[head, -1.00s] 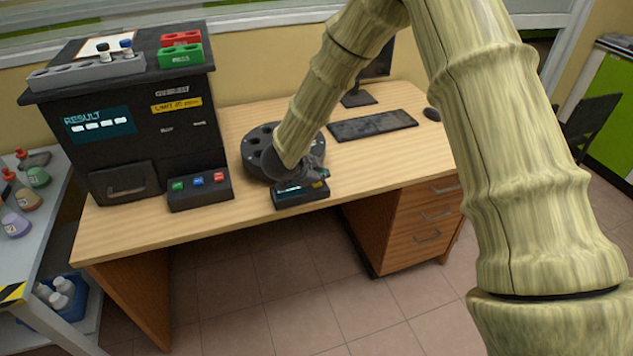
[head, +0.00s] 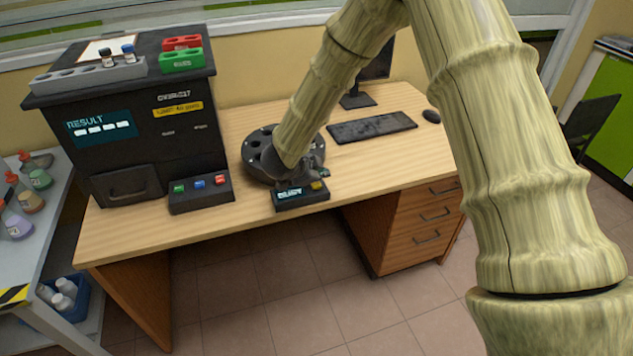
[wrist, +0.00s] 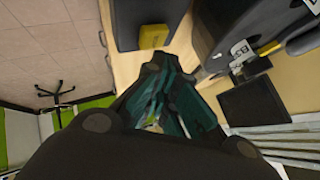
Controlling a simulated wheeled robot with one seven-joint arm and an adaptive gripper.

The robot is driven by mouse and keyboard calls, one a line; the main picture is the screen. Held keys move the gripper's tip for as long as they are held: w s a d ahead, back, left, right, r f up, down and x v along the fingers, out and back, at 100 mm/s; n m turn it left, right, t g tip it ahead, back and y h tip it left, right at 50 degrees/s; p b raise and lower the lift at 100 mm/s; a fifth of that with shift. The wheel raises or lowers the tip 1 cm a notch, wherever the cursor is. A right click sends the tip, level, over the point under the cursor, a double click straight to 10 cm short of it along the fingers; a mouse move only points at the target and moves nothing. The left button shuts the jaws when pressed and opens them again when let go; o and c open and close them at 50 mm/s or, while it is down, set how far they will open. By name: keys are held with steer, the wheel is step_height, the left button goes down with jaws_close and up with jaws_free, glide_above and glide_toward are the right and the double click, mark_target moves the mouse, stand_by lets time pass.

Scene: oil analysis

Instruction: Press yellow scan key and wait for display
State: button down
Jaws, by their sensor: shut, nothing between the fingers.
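The small dark scanner box (head: 303,203) sits at the front edge of the desk. Its yellow scan key (head: 316,186) is at the box's right, and its lit display (head: 290,194) is at the left with small text that I cannot read. My gripper (head: 322,174) is shut and empty, just behind and above the yellow key, apparently apart from it. In the wrist view the yellow key (wrist: 153,37) shows uncovered on the dark box, beyond the tips of my gripper (wrist: 160,62).
A dark round carousel (head: 258,158) stands right behind my gripper. The black analyser (head: 145,150), with a RESULT screen and a panel of coloured buttons (head: 201,192), is to the left. A keyboard (head: 372,128) and mouse (head: 431,115) lie to the right.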

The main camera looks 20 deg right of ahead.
mark_target(319, 185)
steer(key=shift+r, duration=0.2)
steer(key=shift+r+p, duration=2.15)
steer(key=shift+r, duration=0.35)
steer(key=shift+f, duration=0.1)
